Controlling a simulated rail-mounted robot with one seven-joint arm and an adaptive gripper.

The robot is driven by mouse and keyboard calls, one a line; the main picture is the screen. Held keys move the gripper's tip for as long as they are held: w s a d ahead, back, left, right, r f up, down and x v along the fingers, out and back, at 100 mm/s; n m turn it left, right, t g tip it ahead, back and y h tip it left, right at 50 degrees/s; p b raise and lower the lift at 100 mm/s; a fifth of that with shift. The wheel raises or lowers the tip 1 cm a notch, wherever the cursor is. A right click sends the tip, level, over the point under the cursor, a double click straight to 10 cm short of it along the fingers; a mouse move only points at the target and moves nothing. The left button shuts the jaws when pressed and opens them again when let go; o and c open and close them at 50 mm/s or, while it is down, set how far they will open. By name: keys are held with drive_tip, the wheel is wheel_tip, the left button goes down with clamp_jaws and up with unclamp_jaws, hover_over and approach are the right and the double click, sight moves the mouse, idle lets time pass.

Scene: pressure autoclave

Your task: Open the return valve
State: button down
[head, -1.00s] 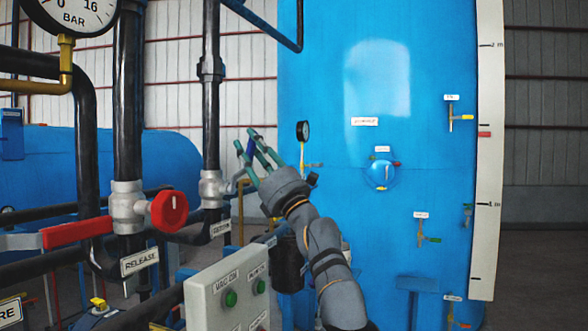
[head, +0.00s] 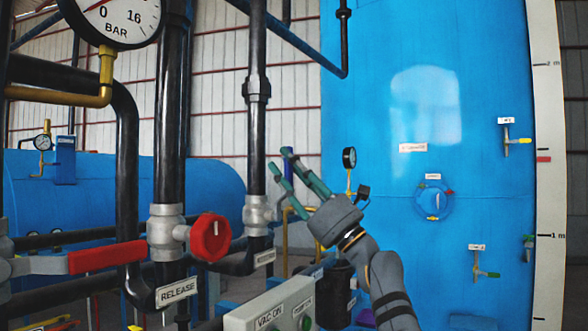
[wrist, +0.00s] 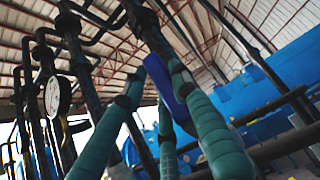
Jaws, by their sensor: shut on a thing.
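The return valve (head: 257,211) is a grey body on the black vertical pipe left of my gripper in the head view. A small label (head: 264,258) below it is hard to read at this angle. Its blue lever (head: 289,168) stands steeply upward, right of the pipe. My gripper (head: 279,160) has teal fingers pointing up and left, shut on the blue lever. In the wrist view the blue lever (wrist: 165,88) lies between the teal fingers (wrist: 155,95). The lever's lower joint to the valve is partly hidden by the gripper.
Left of it are a red knob (head: 210,237), a red lever (head: 106,256), a "RELEASE" label (head: 177,291) and a BAR gauge (head: 112,16). A control box (head: 270,309) stands below my arm. A large blue tank (head: 375,110) rises behind it.

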drive_tip(key=shift+a+f, duration=0.15)
drive_tip(key=c, duration=1.5)
unclamp_jaws()
drive_tip(key=shift+s, duration=0.1)
drive_tip(key=shift+o, duration=0.8)
drive_tip(key=shift+d, duration=0.25)
drive_tip(key=shift+d, duration=0.1)
drive_tip(key=shift+s+d+f, duration=0.3)
drive_tip(key=shift+d+f, duration=0.05)
drive_tip(key=shift+f, duration=0.2)
drive_tip(key=s+d, duration=0.7)
drive_tip(key=d, duration=0.3)
drive_tip(key=shift+d+f, duration=0.35)
drive_tip(key=shift+f, duration=0.05)
